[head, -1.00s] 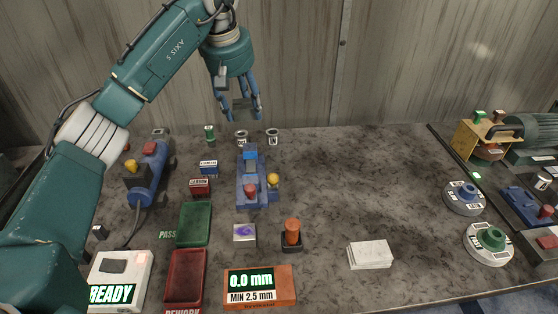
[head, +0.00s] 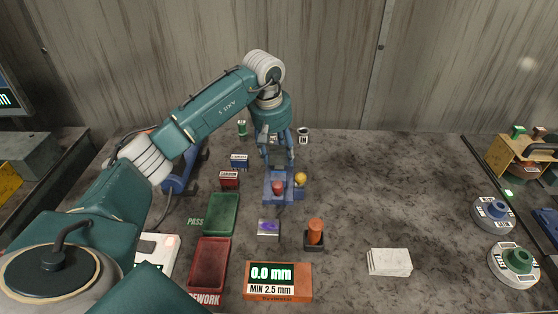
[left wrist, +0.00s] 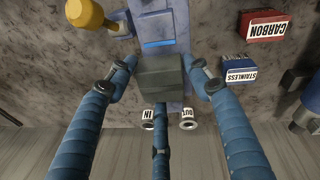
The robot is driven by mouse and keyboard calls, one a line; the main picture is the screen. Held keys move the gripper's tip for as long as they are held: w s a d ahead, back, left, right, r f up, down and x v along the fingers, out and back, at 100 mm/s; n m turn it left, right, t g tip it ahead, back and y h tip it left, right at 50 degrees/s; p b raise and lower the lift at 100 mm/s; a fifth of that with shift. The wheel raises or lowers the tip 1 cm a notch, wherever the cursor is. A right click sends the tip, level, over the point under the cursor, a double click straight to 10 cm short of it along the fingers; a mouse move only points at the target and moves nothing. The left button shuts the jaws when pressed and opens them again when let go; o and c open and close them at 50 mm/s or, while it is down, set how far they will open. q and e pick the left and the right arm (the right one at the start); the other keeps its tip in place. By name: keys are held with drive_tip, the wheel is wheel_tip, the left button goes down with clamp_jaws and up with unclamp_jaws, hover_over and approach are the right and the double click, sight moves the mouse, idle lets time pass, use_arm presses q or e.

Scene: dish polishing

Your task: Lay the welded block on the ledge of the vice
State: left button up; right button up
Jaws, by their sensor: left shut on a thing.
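The blue vice (head: 285,195) stands in the middle of the bench in the head view, with a red knob and a yellow knob at its front. It also shows in the left wrist view (left wrist: 160,28). My left gripper (head: 279,164) points down over the back part of the vice. In the left wrist view, its fingers are closed around the grey welded block (left wrist: 160,76), which lies over the vice. I cannot tell whether the block touches the ledge. The fingers hide the block in the head view. My right gripper is not in view.
Carbon (head: 229,181) and stainless (head: 239,162) blocks stand left of the vice. Cups (head: 303,134) stand behind it. Green (head: 222,214) and red (head: 210,263) trays, a gauge (head: 277,281) and an orange-handled stamp (head: 315,235) are in front.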

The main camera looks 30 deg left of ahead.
sight(279, 164)
use_arm(q)
drive_tip(key=shift+f, duration=0.5)
drive_tip(key=x, duration=0.1)
drive_tip(key=p+x, duration=0.1)
drive_tip(key=x, duration=0.1)
drive_tip(key=shift+s+f, duration=0.1)
drive_tip(key=shift+s, duration=0.2)
drive_tip(key=shift+f, duration=0.25)
drive_tip(key=o, duration=1.5)
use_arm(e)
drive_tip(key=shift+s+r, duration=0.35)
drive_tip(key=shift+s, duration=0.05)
